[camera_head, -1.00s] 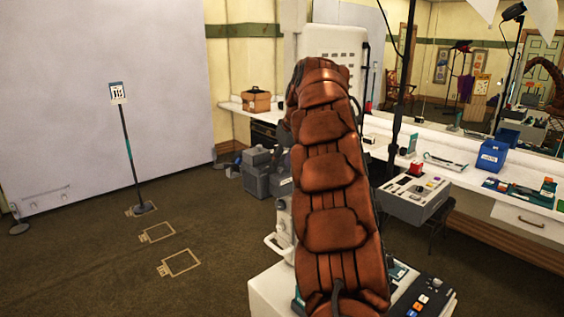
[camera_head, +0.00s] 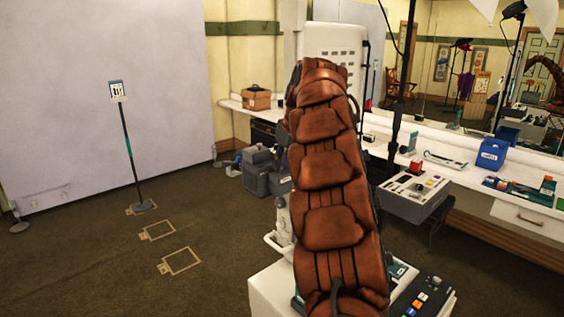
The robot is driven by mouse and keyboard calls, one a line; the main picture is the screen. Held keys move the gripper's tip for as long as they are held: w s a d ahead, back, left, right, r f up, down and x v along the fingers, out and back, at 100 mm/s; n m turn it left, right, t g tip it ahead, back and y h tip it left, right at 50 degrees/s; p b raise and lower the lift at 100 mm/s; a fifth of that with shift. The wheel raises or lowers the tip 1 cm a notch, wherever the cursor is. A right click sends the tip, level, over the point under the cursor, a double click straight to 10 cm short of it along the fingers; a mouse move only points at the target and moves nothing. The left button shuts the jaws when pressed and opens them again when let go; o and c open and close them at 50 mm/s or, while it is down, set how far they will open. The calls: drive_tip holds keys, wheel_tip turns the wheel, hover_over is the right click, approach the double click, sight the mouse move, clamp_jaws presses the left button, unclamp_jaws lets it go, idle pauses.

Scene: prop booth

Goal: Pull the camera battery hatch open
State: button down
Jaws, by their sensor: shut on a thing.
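My arm, covered in brown padding, rises through the middle of the view and bends away at its top. My gripper is hidden behind it, so its fingers and whatever they touch cannot be seen. A tall white cabinet-like unit (camera_head: 333,40) with rows of slots shows above and behind the arm. A white body with a rounded handle (camera_head: 277,243) shows just left of the arm. I cannot tell whether either belongs to the camera. No battery hatch is visible.
A white counter (camera_head: 470,150) with a blue bin (camera_head: 492,155) runs along the right. A grey control console (camera_head: 413,194) stands right of my arm. Grey cases (camera_head: 258,170) sit on the floor to the left. A sign stand (camera_head: 128,150) stands on open carpet.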

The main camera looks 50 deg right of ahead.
drive_tip(key=shift+s+a+f+t+b, duration=0.2)
drive_tip(key=shift+t+b, duration=0.3)
drive_tip(key=shift+b, duration=1.45)
drive_tip(key=shift+d+f+b, duration=0.1)
drive_tip(key=shift+b, duration=0.55)
drive_tip(key=s+t+b, duration=0.1)
drive_tip(key=b, duration=0.4)
drive_tip(key=s+t+b, duration=0.1)
drive_tip(key=t+b, duration=0.1)
drive_tip(key=b, duration=0.4)
drive_tip(key=shift+s+t+h, duration=0.1)
drive_tip(key=shift+t+h, duration=0.2)
drive_tip(key=s+f+t+h+b, duration=0.1)
drive_tip(key=s+f+t+b, duration=0.4)
drive_tip(key=t+b, duration=0.9)
drive_tip(key=s+b, duration=0.1)
drive_tip(key=b, duration=2.3)
drive_tip(key=shift+a+t+h, duration=0.3)
drive_tip(key=shift+a+t, duration=0.1)
drive_tip(key=shift+t+b, duration=0.3)
drive_tip(key=shift+b, duration=0.35)
drive_tip(key=shift+s+r, duration=0.1)
